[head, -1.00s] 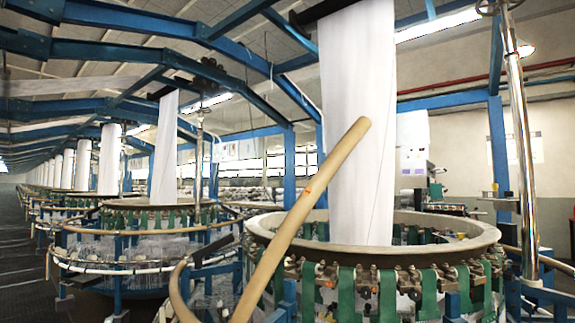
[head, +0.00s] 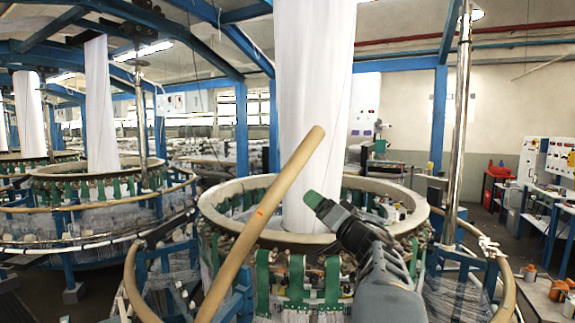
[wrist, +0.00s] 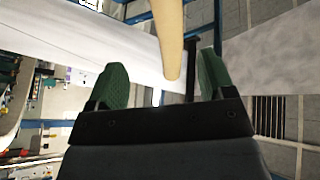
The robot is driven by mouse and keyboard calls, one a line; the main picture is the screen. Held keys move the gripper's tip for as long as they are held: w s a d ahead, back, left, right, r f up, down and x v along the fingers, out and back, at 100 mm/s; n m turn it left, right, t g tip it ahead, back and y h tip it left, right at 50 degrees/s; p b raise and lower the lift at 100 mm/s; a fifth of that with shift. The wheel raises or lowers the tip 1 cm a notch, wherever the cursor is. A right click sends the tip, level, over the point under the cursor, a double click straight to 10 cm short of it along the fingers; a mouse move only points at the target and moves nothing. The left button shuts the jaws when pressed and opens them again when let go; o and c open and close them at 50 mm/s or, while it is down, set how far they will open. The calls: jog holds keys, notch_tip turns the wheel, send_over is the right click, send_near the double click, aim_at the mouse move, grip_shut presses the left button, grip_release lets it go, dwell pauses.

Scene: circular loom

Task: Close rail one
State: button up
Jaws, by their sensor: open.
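A tan rail (head: 262,222) stands raised and tilted at the front of the near circular loom, its free end up to the right. Its lower end runs out of the bottom of the head view. My gripper (head: 318,200) has green fingertips and is to the right of the rail, in front of the white fabric column. In the wrist view my gripper (wrist: 162,84) is open and empty. The end of the rail (wrist: 171,40) shows between the two fingers there, beyond them; the distance is unclear.
The loom's ring (head: 222,225) with green straps lies around the white fabric (head: 312,110). Curved tan rails show at lower left (head: 131,282) and lower right (head: 508,285). A steel post (head: 459,130) stands at right.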

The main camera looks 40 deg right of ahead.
aim_at(292, 182)
jog(key=shift+y, duration=0.4)
jog(key=p+x, duration=0.1)
jog(key=x, duration=0.3)
jog(key=p+x, duration=0.1)
jog(key=x, duration=0.4)
jog(key=p+x, duration=0.2)
jog(key=x, duration=0.2)
jog(key=shift+w+r, duration=0.1)
jog(key=shift+r, duration=0.4)
jog(key=shift+c, duration=0.2)
